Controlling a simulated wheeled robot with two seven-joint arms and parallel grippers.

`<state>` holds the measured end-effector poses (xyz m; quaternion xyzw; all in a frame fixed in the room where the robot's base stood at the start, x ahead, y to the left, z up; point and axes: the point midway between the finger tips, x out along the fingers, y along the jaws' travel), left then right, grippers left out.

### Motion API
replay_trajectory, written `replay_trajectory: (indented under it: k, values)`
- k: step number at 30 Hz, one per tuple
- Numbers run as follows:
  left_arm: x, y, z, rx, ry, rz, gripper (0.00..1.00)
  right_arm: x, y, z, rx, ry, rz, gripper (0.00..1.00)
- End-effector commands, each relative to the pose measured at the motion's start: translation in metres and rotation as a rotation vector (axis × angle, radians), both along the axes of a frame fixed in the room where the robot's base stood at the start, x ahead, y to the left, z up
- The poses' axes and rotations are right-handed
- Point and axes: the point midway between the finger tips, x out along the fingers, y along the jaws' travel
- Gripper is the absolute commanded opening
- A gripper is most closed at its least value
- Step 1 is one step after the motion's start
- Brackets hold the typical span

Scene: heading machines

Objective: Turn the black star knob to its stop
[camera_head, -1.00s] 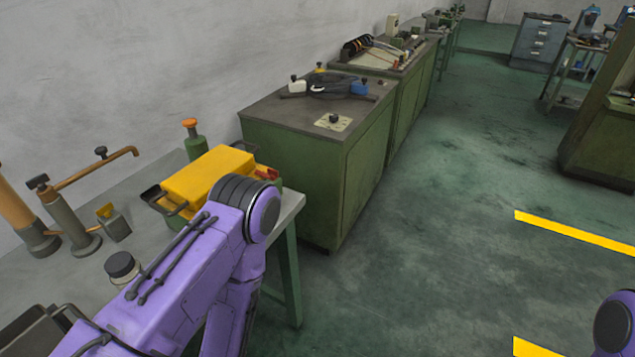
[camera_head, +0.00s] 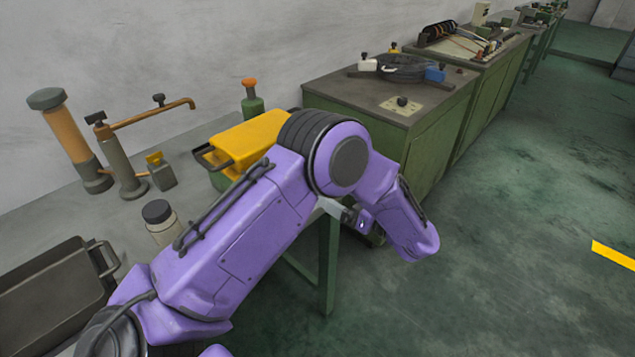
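A small black knob (camera_head: 402,101) stands on a pale plate (camera_head: 416,107) on top of the green cabinet (camera_head: 365,112), near its front right. It is too small to make out a star shape or how far it is turned. My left arm reaches in from the lower left, with its elbow in front of the cabinet's near side and its forearm bent down to the right. Nothing of mine touches the knob.
Beside the knob lie a dark coiled thing (camera_head: 403,68) and a blue block (camera_head: 435,74). A grey bench (camera_head: 118,222) at left holds a yellow-topped box (camera_head: 240,140), a capped jar (camera_head: 158,221), a pump-like tool (camera_head: 121,160) and a dark tray (camera_head: 58,290).

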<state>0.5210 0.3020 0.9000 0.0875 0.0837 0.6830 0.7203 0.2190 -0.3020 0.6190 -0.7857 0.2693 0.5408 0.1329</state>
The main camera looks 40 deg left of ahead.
Motion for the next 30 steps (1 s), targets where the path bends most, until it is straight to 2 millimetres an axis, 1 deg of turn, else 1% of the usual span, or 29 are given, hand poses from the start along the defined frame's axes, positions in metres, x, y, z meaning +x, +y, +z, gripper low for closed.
replay_trajectory:
  k: [1, 3, 6, 9, 13, 20, 21, 23, 24, 25, 26, 30]
  values:
    - [0.000, 0.013, 0.005, -0.001, 0.002, 0.005, 1.00, 0.000, 0.000, 0.009, 0.000, 0.000, 0.000, 0.43]
    - [0.001, 0.030, 0.004, 0.000, 0.004, 0.003, 1.00, 0.000, 0.000, 0.014, 0.000, 0.000, 0.000, 0.43]
    - [0.002, 0.051, 0.003, 0.001, 0.005, 0.002, 1.00, 0.000, 0.000, 0.019, 0.000, 0.000, 0.000, 0.43]
    - [0.004, 0.066, 0.003, 0.001, 0.005, 0.000, 1.00, 0.000, 0.000, 0.023, 0.000, 0.000, 0.000, 0.43]
    - [0.004, 0.075, 0.001, 0.002, 0.006, -0.002, 1.00, 0.000, 0.000, 0.024, 0.000, 0.000, 0.000, 0.43]
    - [0.004, 0.077, 0.000, 0.003, 0.006, -0.004, 1.00, 0.000, 0.000, 0.024, 0.000, 0.000, 0.000, 0.43]
    - [0.004, 0.077, 0.000, 0.003, 0.006, -0.004, 0.94, 0.000, 0.000, 0.024, 0.000, 0.000, 0.000, 0.43]
    - [0.004, 0.077, 0.000, 0.003, 0.007, -0.004, 0.74, 0.000, 0.000, 0.024, 0.000, 0.000, 0.000, 0.43]
    - [0.004, 0.077, 0.000, 0.003, 0.007, -0.004, 0.61, 0.000, 0.000, 0.024, 0.000, 0.000, 0.000, 0.43]
    - [0.004, 0.077, 0.000, 0.003, 0.007, -0.004, 0.51, 0.000, 0.000, 0.024, 0.000, 0.000, 0.000, 0.43]
    - [0.004, 0.077, 0.000, 0.003, 0.007, -0.004, 0.46, 0.000, 0.000, 0.024, 0.000, 0.000, 0.000, 0.43]
    - [0.004, 0.077, -0.001, 0.003, 0.021, -0.004, 0.46, 0.000, 0.000, 0.022, 0.000, 0.000, 0.000, 0.43]
